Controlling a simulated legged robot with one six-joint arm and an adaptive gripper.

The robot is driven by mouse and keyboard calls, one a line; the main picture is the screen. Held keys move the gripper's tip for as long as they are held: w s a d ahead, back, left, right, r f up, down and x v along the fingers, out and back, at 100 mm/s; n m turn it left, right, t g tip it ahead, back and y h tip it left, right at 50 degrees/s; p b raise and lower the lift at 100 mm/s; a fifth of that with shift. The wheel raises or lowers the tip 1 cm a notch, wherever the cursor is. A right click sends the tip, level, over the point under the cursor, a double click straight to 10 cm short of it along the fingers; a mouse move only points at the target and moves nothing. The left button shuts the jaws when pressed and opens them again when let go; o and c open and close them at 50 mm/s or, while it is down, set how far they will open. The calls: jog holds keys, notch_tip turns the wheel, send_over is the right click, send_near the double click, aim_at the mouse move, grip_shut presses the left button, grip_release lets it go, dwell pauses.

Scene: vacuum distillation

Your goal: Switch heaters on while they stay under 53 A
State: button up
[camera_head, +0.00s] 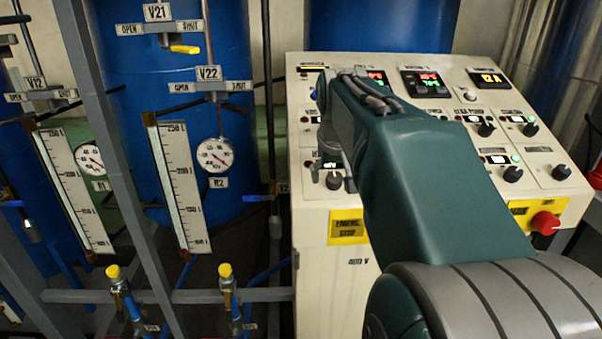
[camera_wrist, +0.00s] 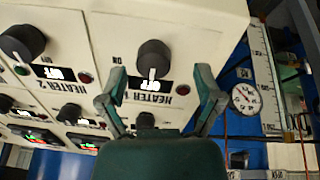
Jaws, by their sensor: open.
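The beige control panel (camera_head: 318,94) stands at the right in the head view, with several black knobs and small displays. The yellow-digit ammeter display (camera_head: 489,78) appears to read 12 A. In the wrist view, which is upside down, the HEATER 1 knob (camera_wrist: 153,58) lies between the open fingers of my gripper (camera_wrist: 160,78); contact cannot be told. Its small display (camera_wrist: 148,84) seems to read OFF. The HEATER 2 knob (camera_wrist: 22,42) is to the left, its display (camera_wrist: 62,73) also seemingly OFF. My arm hides the panel's middle in the head view.
A red emergency-stop button (camera_head: 545,222) sits on the panel's front right. Left of the panel are blue tanks (camera_head: 150,70), level gauges (camera_head: 182,185), a round dial (camera_head: 215,155) and grey frame bars. Yellow-capped valves (camera_head: 226,271) stand low in front.

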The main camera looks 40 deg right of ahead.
jog(key=shift+x, duration=1.05)
jog(key=shift+w+d+f, duration=0.1)
jog(key=shift+d+f, duration=0.15)
jog(key=shift+d, duration=0.25)
jog(key=shift+a, duration=0.2)
jog(key=c, duration=1.2)
jog(key=shift+o, duration=0.2)
jog(key=shift+m, duration=0.3)
jog(key=m, duration=0.5)
jog(key=shift+m, duration=0.3)
jog(key=m, duration=0.5)
jog(key=shift+f+m, duration=0.1)
jog(key=shift+m, duration=0.2)
